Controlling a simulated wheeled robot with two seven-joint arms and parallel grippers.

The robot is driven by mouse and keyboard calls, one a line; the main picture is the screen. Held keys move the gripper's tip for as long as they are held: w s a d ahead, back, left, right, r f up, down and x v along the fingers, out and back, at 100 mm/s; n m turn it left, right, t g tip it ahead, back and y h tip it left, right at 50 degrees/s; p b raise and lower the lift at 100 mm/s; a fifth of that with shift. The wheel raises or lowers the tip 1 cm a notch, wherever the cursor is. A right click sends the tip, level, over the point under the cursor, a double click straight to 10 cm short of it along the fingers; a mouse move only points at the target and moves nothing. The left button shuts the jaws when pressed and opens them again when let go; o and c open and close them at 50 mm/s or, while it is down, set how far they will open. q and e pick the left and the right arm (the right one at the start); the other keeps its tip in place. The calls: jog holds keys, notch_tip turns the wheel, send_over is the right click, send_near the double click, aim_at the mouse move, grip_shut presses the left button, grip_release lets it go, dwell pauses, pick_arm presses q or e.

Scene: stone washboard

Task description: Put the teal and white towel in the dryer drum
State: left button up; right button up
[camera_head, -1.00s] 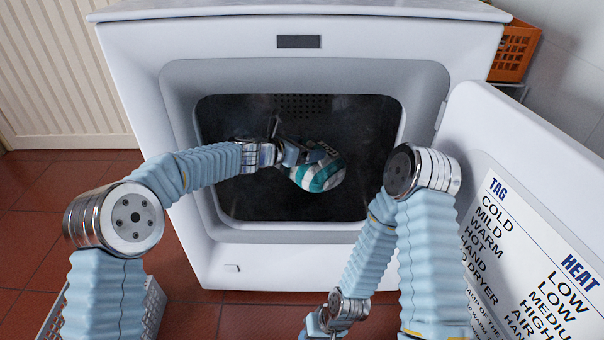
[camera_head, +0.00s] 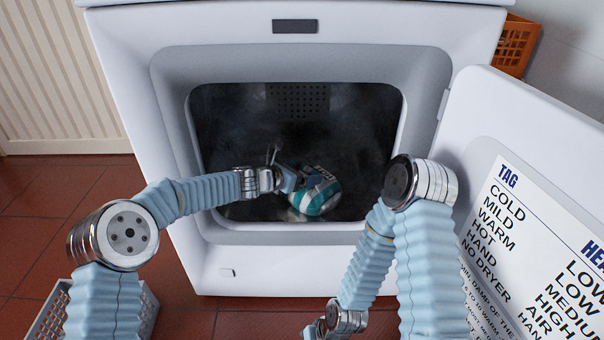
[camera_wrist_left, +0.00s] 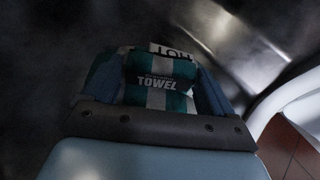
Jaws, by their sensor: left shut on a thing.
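The teal and white towel (camera_head: 318,194) is a striped bundle low inside the open dryer drum (camera_head: 235,120). It also shows in the left wrist view (camera_wrist_left: 158,98), with a dark band reading "TOWEL" and a white tag reading "HOT". My left gripper (camera_head: 300,180) reaches in through the opening and is shut on the towel; its fingers (camera_wrist_left: 155,90) show on both sides of it. Whether the towel touches the drum floor I cannot tell. My right arm stands folded in front of the dryer at the right; its gripper end (camera_head: 325,328) is partly cut off at the bottom edge.
The dryer door (camera_head: 535,180) stands open at the right, with a printed label (camera_head: 520,230). An orange basket (camera_head: 516,45) is behind the dryer at the right. A grey basket (camera_head: 48,315) is on the red tile floor at lower left. The opening's rim surrounds my left arm.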

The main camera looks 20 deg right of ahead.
pick_arm(q)
jog(key=o, duration=1.9)
jog(key=shift+f, duration=0.1)
jog(key=shift+c, duration=0.2)
jog(key=shift+s+a+r, duration=0.1)
jog(key=shift+a+r, duration=0.15)
jog(key=shift+a, duration=0.1)
jog(key=b+v, duration=0.1)
jog(key=v, duration=1)
jog(key=shift+s, duration=0.2)
